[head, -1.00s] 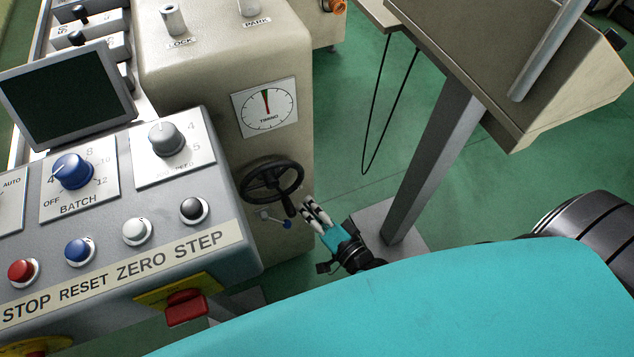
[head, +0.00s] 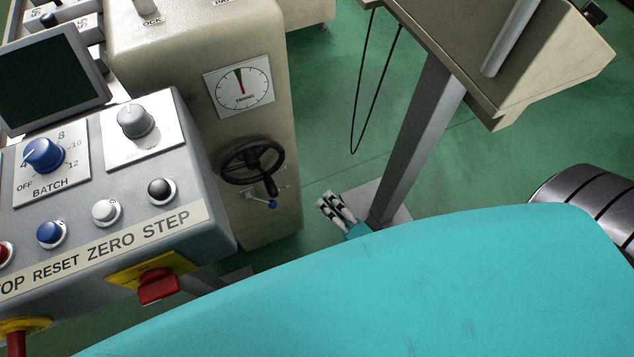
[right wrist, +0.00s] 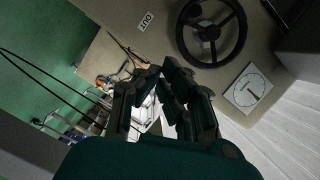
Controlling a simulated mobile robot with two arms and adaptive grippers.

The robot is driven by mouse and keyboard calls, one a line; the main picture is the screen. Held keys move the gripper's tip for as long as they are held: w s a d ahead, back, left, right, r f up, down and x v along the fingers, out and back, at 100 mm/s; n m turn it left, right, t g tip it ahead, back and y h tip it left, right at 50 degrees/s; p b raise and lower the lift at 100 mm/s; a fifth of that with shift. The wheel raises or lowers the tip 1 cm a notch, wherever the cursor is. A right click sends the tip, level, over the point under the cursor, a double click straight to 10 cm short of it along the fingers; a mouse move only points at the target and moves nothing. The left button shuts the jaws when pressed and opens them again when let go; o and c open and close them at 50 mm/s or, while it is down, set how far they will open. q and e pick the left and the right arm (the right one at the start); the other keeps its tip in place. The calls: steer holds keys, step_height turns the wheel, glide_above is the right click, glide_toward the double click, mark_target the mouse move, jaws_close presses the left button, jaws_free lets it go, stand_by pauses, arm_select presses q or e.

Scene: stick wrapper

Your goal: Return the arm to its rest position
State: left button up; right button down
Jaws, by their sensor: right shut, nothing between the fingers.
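My right gripper (head: 336,208) shows in the head view just past my turquoise arm cover, which hides most of the arm behind it. It is shut and empty, and stands apart from the black handwheel (head: 252,162) on the beige machine, to the right of it and a little lower. In the right wrist view the gripper fingers (right wrist: 165,95) reach up in the middle of the picture. The handwheel also shows there (right wrist: 212,32), beyond the fingers, with the timing dial (right wrist: 247,89) to its right. My left gripper is not in view.
The grey control panel (head: 90,262) with knobs and buttons fills the left. A red switch on a yellow plate (head: 158,285) sticks out below it. A small blue-tipped lever (head: 270,203) sits under the handwheel. A grey post (head: 418,140) and a hanging black cable (head: 372,85) stand right of the gripper.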

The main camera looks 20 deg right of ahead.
steer(key=s+d+f+n+g+h+p, duration=0.1)
steer(key=s+d+f+n+g, duration=0.2)
steer(key=f, duration=0.7)
steer(key=s+d+f+n+g+h+p, duration=0.15)
steer(key=s+f+n+g, duration=0.25)
steer(key=f, duration=0.6)
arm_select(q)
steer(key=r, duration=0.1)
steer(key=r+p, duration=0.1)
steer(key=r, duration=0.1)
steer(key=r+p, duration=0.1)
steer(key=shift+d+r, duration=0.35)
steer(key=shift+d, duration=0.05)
arm_select(e)
steer(key=s+d+f+n+g+h, duration=0.1)
steer(key=s+f+n+g, duration=0.2)
steer(key=s+f, duration=0.3)
steer(key=s+d+f+n+g+h, duration=0.1)
steer(key=s+f+n+g, duration=0.2)
steer(key=s, duration=1)
step_height(320, 180, down, 4)
steer(key=shift+s+d+f+g, duration=0.15)
steer(key=shift+d+f+g, duration=0.15)
steer(key=shift+g, duration=0.8)
